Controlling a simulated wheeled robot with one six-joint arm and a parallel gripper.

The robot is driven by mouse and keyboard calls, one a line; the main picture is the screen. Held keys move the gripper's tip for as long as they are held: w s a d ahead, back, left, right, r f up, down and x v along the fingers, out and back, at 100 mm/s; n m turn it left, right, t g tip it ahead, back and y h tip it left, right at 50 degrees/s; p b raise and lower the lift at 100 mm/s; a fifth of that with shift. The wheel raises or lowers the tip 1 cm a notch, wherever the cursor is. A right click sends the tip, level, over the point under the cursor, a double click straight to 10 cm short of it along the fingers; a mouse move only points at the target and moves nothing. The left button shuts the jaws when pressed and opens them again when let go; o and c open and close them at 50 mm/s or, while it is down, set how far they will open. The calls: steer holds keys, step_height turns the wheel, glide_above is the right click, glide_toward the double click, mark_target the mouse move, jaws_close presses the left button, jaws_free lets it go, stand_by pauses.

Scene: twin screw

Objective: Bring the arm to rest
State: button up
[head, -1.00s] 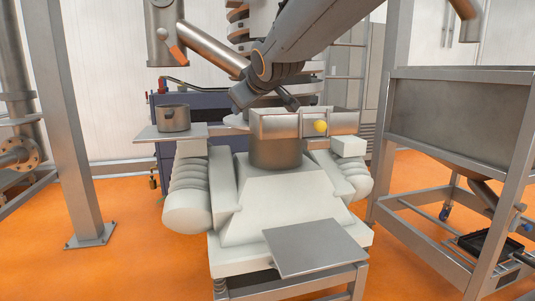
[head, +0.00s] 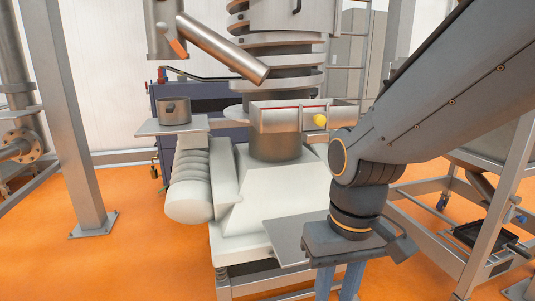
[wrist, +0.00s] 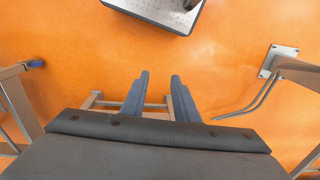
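My arm (head: 440,100) reaches in from the upper right of the head view and bends down at the wrist. My gripper (head: 338,286) points down at the lower right of the machine, in front of a flat metal plate (head: 284,243) that it partly covers. The fingertips are cut off by the lower edge there. In the wrist view my gripper (wrist: 160,78) has its two blue-grey fingers apart, with only orange floor and a frame bar behind the gap. It holds nothing.
A steel pot (head: 173,111) stands on a side shelf (head: 150,128). A steel post (head: 75,150) stands left. A metal frame (head: 510,205) stands right, behind my arm.

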steer(key=d+r+m+p, duration=0.2)
steer(key=d+r+p, duration=0.6)
steer(key=p, duration=0.6)
steer(key=shift+s+r+h, duration=0.15)
steer(key=shift+r+h, duration=0.15)
